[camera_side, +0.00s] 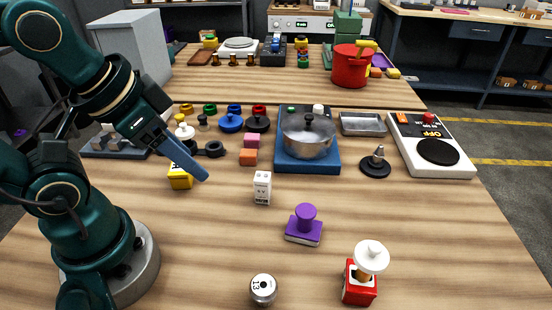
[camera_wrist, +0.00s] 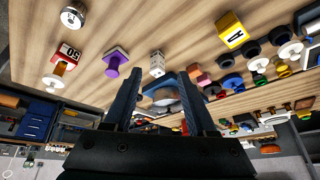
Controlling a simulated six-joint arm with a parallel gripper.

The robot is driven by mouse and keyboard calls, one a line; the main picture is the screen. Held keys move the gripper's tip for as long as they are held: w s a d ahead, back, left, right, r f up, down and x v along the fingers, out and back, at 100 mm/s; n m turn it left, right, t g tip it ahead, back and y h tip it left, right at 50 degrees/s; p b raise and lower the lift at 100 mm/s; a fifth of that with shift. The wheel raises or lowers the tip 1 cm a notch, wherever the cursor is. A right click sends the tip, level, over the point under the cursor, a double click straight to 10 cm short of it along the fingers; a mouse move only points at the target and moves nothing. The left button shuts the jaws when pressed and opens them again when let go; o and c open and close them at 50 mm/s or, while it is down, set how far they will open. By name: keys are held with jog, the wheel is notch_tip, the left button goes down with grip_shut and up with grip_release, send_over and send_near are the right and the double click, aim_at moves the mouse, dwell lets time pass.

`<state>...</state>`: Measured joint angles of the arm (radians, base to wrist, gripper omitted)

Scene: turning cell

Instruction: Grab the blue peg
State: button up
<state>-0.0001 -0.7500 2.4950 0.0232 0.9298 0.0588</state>
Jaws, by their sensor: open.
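A round blue piece (camera_side: 231,123) stands in the middle of the table in the side view, left of the pot. It is small, and I cannot tell for sure that it is the blue peg. A blue piece also shows right of my fingers in the wrist view (camera_wrist: 231,82). My gripper (camera_side: 203,177) is above the table, in front of the blue piece and apart from it. In the wrist view its two fingers (camera_wrist: 160,84) are spread with nothing held between them. One finger is hidden in the side view.
A yellow block (camera_side: 180,181) is close by my gripper. Pink (camera_side: 251,141) and orange (camera_side: 248,157) blocks, a white block (camera_side: 262,187), and a pot (camera_side: 308,143) on a blue base stand nearby. A purple stamp (camera_side: 304,225) is in front.

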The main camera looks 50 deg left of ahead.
jog(key=w+a+f+m+g+y, duration=0.1)
jog(key=w+a+m+g+y, duration=0.1)
jog(key=a, duration=0.5)
jog(key=w+a+f+m+g+y, duration=0.1)
jog(key=w+a+m+g+y, duration=0.2)
jog(key=a, duration=0.5)
jog(key=w+a+f+m+g+y, duration=0.1)
jog(key=w+a+m+g+y, duration=0.2)
jog(key=a+m+g+y, duration=0.2)
jog(key=shift+a+y, duration=0.5)
jog(key=shift+a, duration=1)
jog(key=f, duration=0.1)
jog(key=a+f+g, duration=0.1)
jog(key=f, duration=0.1)
jog(key=f+m+g, duration=0.1)
jog(key=f, duration=0.1)
jog(key=shift+s+a+y, duration=0.3)
jog(key=shift+a, duration=0.05)
jog(key=shift+s+a+f, duration=0.15)
jog(key=shift+s+f, duration=0.05)
jog(key=shift+f, duration=0.05)
jog(key=shift+x, duration=2.4)
grip_shut()
